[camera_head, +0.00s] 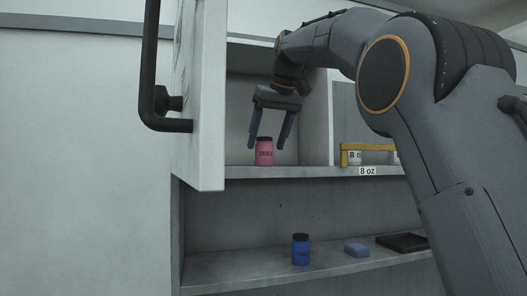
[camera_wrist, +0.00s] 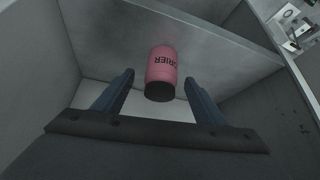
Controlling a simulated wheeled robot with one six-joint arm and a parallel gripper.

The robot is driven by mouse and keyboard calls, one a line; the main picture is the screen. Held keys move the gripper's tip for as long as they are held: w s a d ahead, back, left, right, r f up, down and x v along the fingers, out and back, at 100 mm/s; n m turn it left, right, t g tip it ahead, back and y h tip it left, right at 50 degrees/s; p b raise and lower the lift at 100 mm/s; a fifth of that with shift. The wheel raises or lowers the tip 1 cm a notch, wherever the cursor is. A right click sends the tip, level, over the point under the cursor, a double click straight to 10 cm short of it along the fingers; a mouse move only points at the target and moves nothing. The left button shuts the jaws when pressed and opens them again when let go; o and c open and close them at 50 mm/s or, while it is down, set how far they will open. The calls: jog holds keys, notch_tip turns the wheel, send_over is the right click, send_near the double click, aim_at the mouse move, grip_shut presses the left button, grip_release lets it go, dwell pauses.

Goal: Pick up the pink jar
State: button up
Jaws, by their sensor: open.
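The pink jar (camera_head: 264,154) with a dark lid stands upright on the upper shelf of the open cabinet. It shows dark lettering on its side. My gripper (camera_head: 268,146) is open and reaches down from above, with one finger on each side of the jar in the head view. In the wrist view the jar (camera_wrist: 161,72) lies between and beyond the two open fingertips (camera_wrist: 158,77), with gaps on both sides. No contact with the jar is visible.
An open cabinet door (camera_head: 203,110) with a dark handle stands left of my gripper. A divider (camera_head: 317,118) is to the right, then a yellow rack (camera_head: 343,155) labelled 8 oz. The lower shelf (camera_head: 225,268) holds a blue jar (camera_head: 300,250), a blue block (camera_head: 356,250) and a dark tray (camera_head: 402,242).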

aim_at(264, 148)
jog(key=shift+p+x, duration=0.45)
jog(key=shift+x, duration=1.25)
jog(key=c, duration=1.2)
jog(key=shift+r, duration=0.1)
